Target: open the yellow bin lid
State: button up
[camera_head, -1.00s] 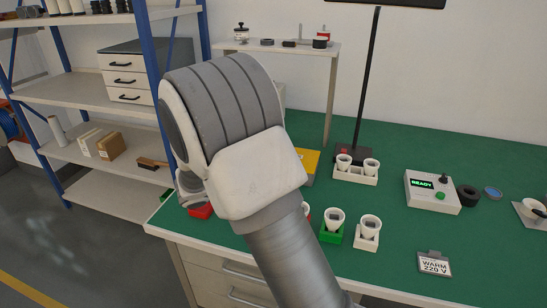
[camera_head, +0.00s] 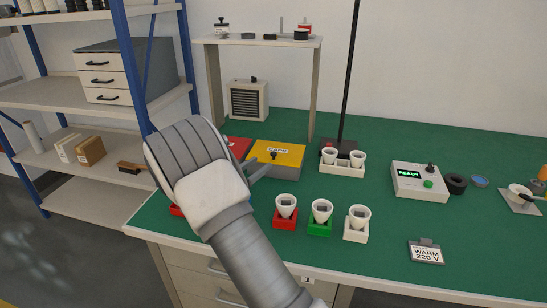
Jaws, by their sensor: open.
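The yellow bin lid (camera_head: 291,157) lies flat and closed on a low bin on the green bench, left of centre. It has a label that seems to read CAPS and a small dark knob (camera_head: 274,155) near its front left. My gripper (camera_head: 264,167) is open, at the front left of the lid and close to the knob. Only a grey part of it shows past my white wrist. Whether it touches the knob or the lid cannot be told. My wrist hides part of a red lid or bin (camera_head: 238,147) to the left.
In front stand bulbs in a red holder (camera_head: 285,222), a green holder (camera_head: 320,229) and a white holder (camera_head: 355,236). A white double holder (camera_head: 342,169) and a black post (camera_head: 350,85) are right of the bin. A small shelf (camera_head: 262,42) rises behind it.

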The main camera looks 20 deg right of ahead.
aim_at(272, 155)
jog(key=b+x, duration=0.1)
jog(key=x, duration=0.7)
jog(key=shift+c, duration=0.2)
grip_shut()
dwell(1.1)
